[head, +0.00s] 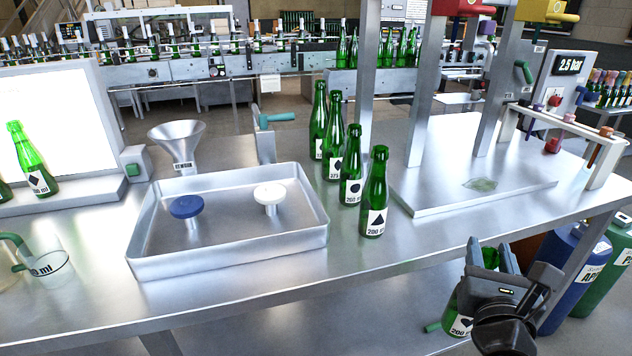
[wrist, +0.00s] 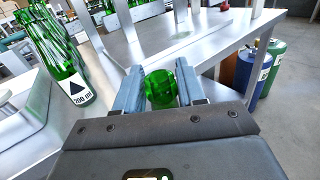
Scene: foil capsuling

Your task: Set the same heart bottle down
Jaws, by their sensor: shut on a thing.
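My gripper (head: 491,262) is at the lower right of the head view, in front of the table's front edge. It is shut on a green bottle (head: 459,324), whose white label carries a dark mark that looks like a heart, partly hidden by the gripper. In the wrist view the held bottle (wrist: 160,89) sits between the two fingers, seen nearly end-on. The bottle is off the steel table (head: 330,285), out over the floor side. It appears tilted in the head view.
A row of green bottles stands on the table, the nearest with a triangle label (head: 374,195). Left of them is a steel tray (head: 228,260) with a blue and a white knob. A press base plate (head: 430,205) lies right. Gas cylinders (head: 567,290) stand below right. The front table strip is clear.

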